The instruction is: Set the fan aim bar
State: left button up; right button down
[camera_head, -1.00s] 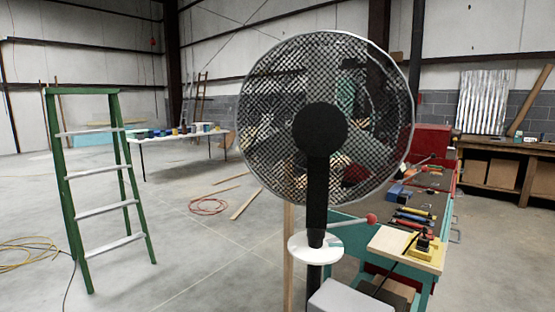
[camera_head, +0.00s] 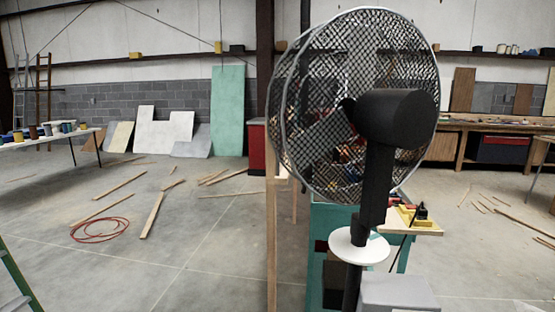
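A black pedestal fan with a round wire-mesh cage (camera_head: 360,100) stands right of centre. Its black motor housing (camera_head: 388,117) is on the near side, so I see the fan obliquely from behind. A white round plate (camera_head: 358,248) sits around the black post (camera_head: 375,185) below the head. A bar with a red knob is not visible in this view; I cannot tell whether it is hidden behind the post. Neither gripper is in view.
A grey box (camera_head: 397,292) stands close at the bottom. A teal workbench (camera_head: 325,245) with a yellow tool (camera_head: 412,212) is just behind the fan. Boards and a red cable coil (camera_head: 100,230) lie on the floor left. Part of a green ladder (camera_head: 15,275) shows at left.

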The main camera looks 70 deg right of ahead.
aim_at(380, 158)
jog(key=i+z, duration=0.25)
jog(key=z, duration=0.2)
jog(key=i+z, duration=0.25)
jog(key=z, duration=0.25)
jog(key=i+j+z, duration=0.15)
jog(key=z, duration=0.3)
jog(key=i+j+z, duration=0.25)
jog(key=z, duration=0.25)
jog(key=i+j+z, duration=0.25)
jog(key=z, duration=0.15)
jog(key=i+j, duration=0.05)
jog(key=i, duration=0.05)
